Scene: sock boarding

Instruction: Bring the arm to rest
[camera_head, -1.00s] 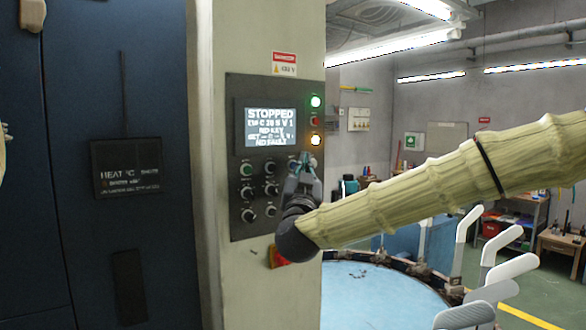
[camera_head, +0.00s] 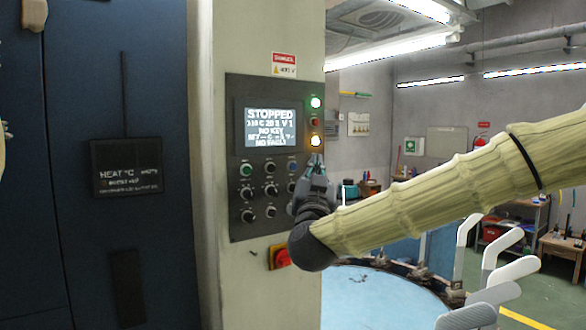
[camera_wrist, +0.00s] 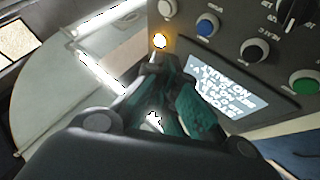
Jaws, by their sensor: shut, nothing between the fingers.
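My gripper (camera_head: 316,166) is in front of the right edge of the control panel (camera_head: 238,200), just below the lit amber lamp (camera_head: 315,140). Its fingers are together and hold nothing. In the wrist view my gripper (camera_wrist: 160,62) shows with its tips near the amber lamp (camera_wrist: 159,41); I cannot tell whether they touch the panel. My arm, in a pale ribbed sleeve, reaches in from the right. The panel's screen (camera_head: 270,127) reads "STOPPED", "NO KEY" and "NO FAULT".
Several knobs and buttons (camera_head: 258,190) sit below the screen. A round light-blue surface (camera_head: 365,295) and several white paddle shapes (camera_head: 500,268) stand at the right. A dark blue cabinet (camera_head: 100,240) fills the left.

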